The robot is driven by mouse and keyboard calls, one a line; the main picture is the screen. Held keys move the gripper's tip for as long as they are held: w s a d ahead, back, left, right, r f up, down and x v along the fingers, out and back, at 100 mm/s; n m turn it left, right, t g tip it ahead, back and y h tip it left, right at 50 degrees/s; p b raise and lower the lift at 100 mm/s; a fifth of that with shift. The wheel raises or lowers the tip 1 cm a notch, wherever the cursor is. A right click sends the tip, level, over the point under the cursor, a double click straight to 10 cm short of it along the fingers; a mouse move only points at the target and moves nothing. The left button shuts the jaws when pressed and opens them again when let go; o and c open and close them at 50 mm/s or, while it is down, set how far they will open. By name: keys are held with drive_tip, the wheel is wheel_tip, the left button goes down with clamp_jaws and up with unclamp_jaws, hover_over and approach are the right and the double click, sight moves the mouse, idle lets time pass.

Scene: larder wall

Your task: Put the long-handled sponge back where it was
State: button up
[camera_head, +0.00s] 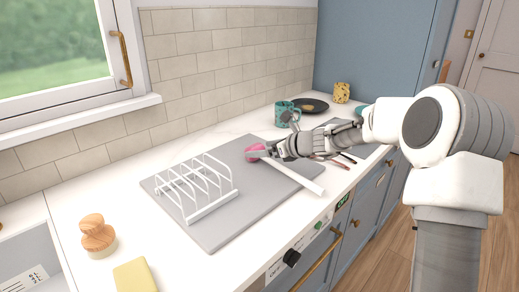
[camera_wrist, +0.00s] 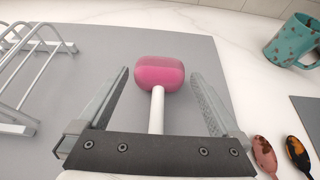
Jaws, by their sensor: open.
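The long-handled sponge has a pink head (camera_head: 255,151) and a white handle (camera_head: 306,181), and it appears to lie on the grey mat (camera_head: 222,231) right of the rack. In the wrist view its pink head (camera_wrist: 160,72) shows between the fingertips, with the white handle (camera_wrist: 157,112) running back toward the palm. My gripper (camera_head: 268,151) is open, with one finger on each side of the sponge and visible gaps to both. It also shows in the wrist view (camera_wrist: 161,76). The handle's far end is hidden by the gripper in the wrist view.
A white wire rack (camera_head: 212,207) stands on the mat at left. A wooden brush (camera_head: 97,238) and yellow sponge (camera_head: 134,276) are near left. A teal mug (camera_head: 287,114), dark plate (camera_head: 311,105) and yellow patterned cup (camera_head: 341,92) stand behind. Spoons (camera_wrist: 265,156) lie right of the mat.

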drive_tip(key=p+v, duration=0.1)
drive_tip(key=v, duration=0.9)
drive_tip(key=shift+s+d, duration=0.15)
drive_tip(key=s+a+r+n+g+h, duration=0.1)
drive_tip(key=s+n+g+h, duration=0.1)
drive_tip(key=s+n, duration=0.55)
drive_tip(key=s+a+r+n+g+h, duration=0.1)
drive_tip(key=s+a+n+g, duration=0.1)
drive_tip(key=s+n, duration=0.5)
drive_tip(key=s+d+n+h, duration=0.35)
drive_tip(key=s+n, duration=0.25)
drive_tip(key=s, duration=0.5)
drive_tip(key=s+d+n+h, duration=0.3)
drive_tip(key=s+d+n, duration=0.25)
drive_tip(key=s, duration=0.55)
wheel_tip(320, 180, up, 14)
drive_tip(key=n+p, duration=0.1)
drive_tip(key=p, duration=1.3)
drive_tip(key=shift+a+f+t, duration=0.2)
drive_tip(key=shift+a+t, duration=0.1)
